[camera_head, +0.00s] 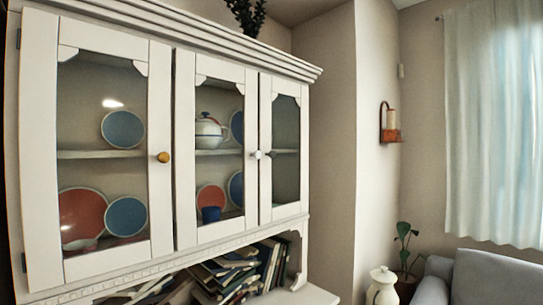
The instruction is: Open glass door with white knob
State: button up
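A white wooden cabinet (180,38) with three glass doors fills the left half of the head view. A white knob (257,155) shows at the right edge of the middle glass door (184,150), close to the seam with the right glass door (265,190). A second small, pale knob-like shape sits just right of it, too small to make out. The left glass door (42,150) has a brass-coloured knob (163,157) on its right side. The middle and right doors look shut. My gripper is not in view.
Blue and red plates and a white teapot (209,132) stand behind the glass. Several books (235,270) lean in the open shelf below. A white vase (382,287), a plant (404,235) and a grey sofa (490,275) are at the lower right.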

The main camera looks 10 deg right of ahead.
aim_at(191, 70)
jog(key=u, duration=0.35)
jog(key=i, duration=1.05)
jog(key=u, duration=0.6)
